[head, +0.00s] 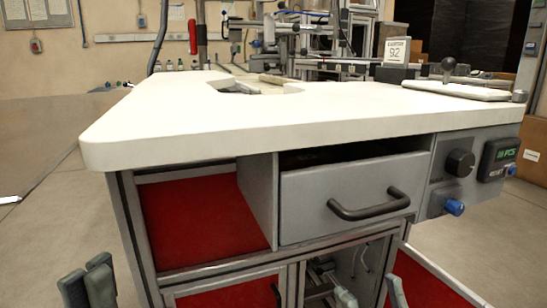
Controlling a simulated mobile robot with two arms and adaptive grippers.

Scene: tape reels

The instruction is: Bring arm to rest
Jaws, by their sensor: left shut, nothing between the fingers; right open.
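My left gripper (88,286) shows at the bottom left edge of the head view, its grey fingers together and empty. It is in front of and to the left of the workbench (180,118). My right gripper (371,295) shows at the bottom edge, right of the middle, with its two fingertips apart and nothing seen between them. It is low in front of the bench's lower cabinet. Only the fingertips of both grippers are in view; the rest of both arms is out of frame.
The bench has a slightly open drawer (320,212) with a dark handle (368,205), an open red-lined compartment (200,222) and a control panel with a display (499,158). A dark stand with a "92" sign (397,50) is on top.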

